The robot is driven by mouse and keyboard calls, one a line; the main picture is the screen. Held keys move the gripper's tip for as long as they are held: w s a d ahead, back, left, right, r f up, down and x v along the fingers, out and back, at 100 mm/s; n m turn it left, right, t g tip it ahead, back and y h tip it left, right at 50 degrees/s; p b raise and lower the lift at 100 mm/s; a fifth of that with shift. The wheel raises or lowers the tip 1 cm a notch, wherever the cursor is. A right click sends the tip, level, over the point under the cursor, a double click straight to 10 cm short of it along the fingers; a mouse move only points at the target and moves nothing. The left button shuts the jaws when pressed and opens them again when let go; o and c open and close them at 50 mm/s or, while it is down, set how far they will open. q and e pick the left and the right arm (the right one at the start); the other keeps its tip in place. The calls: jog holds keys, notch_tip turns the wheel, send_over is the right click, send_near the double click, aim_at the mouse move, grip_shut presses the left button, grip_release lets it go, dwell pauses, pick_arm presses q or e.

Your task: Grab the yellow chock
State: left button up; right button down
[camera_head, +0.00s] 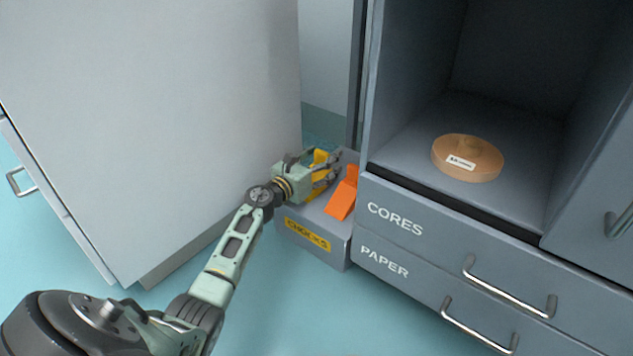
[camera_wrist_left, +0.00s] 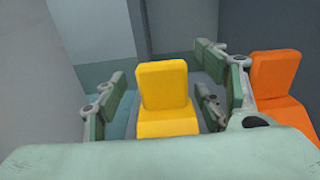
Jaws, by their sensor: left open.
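The yellow chock (camera_head: 320,159) stands on the grey box labelled CHOCKS (camera_head: 342,249), partly hidden behind my left gripper in the head view. In the left wrist view the yellow chock (camera_wrist_left: 163,92) is upright and sits between the open fingers. My left gripper (camera_head: 327,168) is open around it, with gaps showing on both sides in the wrist view (camera_wrist_left: 160,105). An orange chock (camera_head: 344,193) stands just right of it on the same box; it also shows in the left wrist view (camera_wrist_left: 277,82), outside the right finger. My right gripper is not in view.
A large light-grey panel (camera_head: 160,120) stands close on the left of my arm. A grey cabinet with drawers labelled CORES and PAPER (camera_head: 400,262) stands right beside the box. A round tan core (camera_head: 467,158) lies in its open compartment. Teal floor (camera_head: 262,310) is clear in front.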

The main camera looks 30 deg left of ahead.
pick_arm(q)
grip_shut()
dwell(0.7)
jog(key=shift+r, duration=0.1)
